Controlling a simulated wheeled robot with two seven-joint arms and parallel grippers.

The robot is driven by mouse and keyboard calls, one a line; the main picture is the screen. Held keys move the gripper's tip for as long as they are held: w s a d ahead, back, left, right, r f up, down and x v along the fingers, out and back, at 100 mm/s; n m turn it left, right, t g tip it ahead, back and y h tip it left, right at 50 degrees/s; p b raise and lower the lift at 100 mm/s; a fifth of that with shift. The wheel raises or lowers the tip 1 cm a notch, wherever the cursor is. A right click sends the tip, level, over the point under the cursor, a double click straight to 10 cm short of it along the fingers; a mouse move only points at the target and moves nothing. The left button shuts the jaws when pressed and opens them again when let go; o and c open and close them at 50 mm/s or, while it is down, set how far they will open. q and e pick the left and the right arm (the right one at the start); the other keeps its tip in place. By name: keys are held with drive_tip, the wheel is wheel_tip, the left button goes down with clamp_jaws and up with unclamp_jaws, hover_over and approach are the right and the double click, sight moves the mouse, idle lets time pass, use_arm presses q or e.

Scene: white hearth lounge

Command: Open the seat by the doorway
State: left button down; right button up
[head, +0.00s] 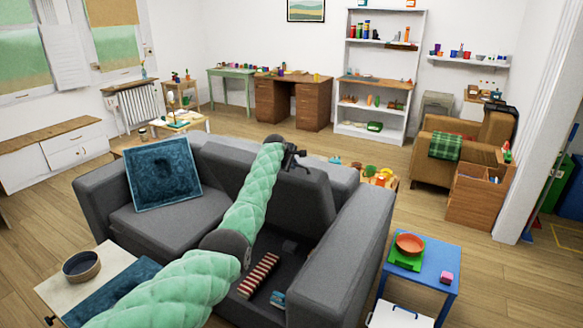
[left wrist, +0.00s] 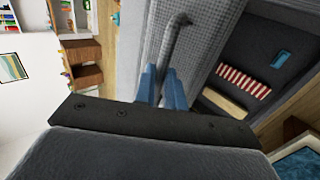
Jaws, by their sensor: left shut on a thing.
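The grey sofa (head: 165,222) has its right-hand seat (head: 303,205), on the doorway side, tilted steeply up. Under it an open storage space shows, holding a red-and-white striped thing (head: 258,275) and a small blue thing (head: 278,299). My left arm reaches across the sofa, and its gripper (head: 293,160) is at the raised seat's upper edge. In the left wrist view the blue fingers (left wrist: 162,88) are closed around a grey bar handle (left wrist: 177,38). The striped thing also shows there (left wrist: 245,81). My right gripper is not in view.
A blue pillow (head: 163,172) leans on the left seat. A blue side table (head: 437,272) with an orange bowl stands right of the sofa. A low table (head: 60,290) with a dark bowl is at front left.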

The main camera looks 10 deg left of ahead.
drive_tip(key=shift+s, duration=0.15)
use_arm(q)
drive_tip(key=c, duration=1.5)
unclamp_jaws()
